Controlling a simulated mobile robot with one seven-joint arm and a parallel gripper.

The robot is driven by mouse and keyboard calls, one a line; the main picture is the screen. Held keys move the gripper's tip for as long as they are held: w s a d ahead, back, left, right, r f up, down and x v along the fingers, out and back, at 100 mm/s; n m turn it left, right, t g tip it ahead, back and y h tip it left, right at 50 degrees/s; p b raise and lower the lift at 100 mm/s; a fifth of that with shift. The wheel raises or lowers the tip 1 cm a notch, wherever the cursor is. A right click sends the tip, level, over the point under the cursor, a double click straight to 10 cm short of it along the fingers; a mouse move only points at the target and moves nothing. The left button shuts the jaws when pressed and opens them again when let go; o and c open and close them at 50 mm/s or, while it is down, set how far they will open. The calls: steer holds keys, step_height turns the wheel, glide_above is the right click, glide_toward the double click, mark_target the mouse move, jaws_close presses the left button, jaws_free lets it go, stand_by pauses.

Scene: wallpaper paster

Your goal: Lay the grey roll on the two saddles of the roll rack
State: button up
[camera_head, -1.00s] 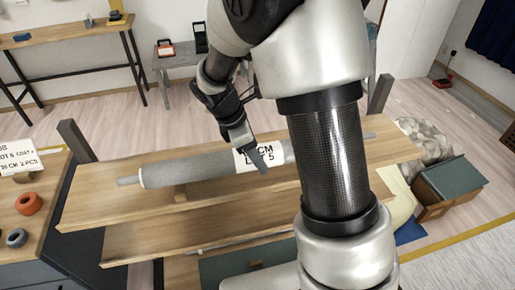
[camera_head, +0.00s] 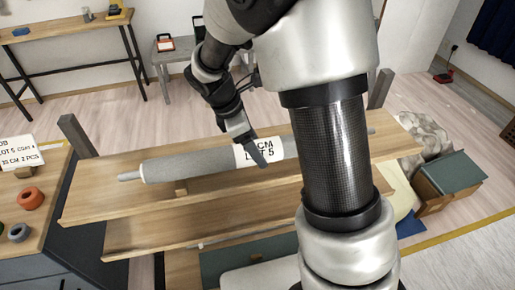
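The grey roll (camera_head: 190,166) lies lengthwise along the top board of the wooden roll rack (camera_head: 95,207), with a rod end sticking out at each side. It carries a white label (camera_head: 270,150) with black print. A small wooden block (camera_head: 181,187), perhaps one saddle, shows under its left part; I cannot tell whether the roll touches it. The other saddle is not visible, and my arm hides part of the roll's right side. My gripper (camera_head: 262,160) points down at the label, with a finger across the roll's front. Its grip is unclear.
Dark posts (camera_head: 76,136) stand at the rack's ends. At left, a bench (camera_head: 48,190) holds orange and grey rings and a sign. A green-topped box (camera_head: 450,175) and a crumpled sheet (camera_head: 422,135) lie at right. Open floor lies behind the rack.

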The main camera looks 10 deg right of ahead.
steer(key=p+v, duration=0.1)
steer(key=v, duration=0.8)
steer(key=shift+a+r, duration=0.15)
steer(key=shift+r, duration=0.4)
steer(key=s+d+r+m+t+y, duration=0.2)
steer(key=s+r+m, duration=0.3)
steer(key=s+m, duration=0.4)
steer(key=s+d+r+m+t+y, duration=0.2)
steer(key=s+r+m, duration=0.3)
steer(key=s+m, duration=0.4)
steer(key=shift+s+d+r+t, duration=0.15)
steer(key=shift+d+r+t, duration=0.1)
steer(key=shift+t, duration=0.55)
steer(key=shift+c, duration=0.5)
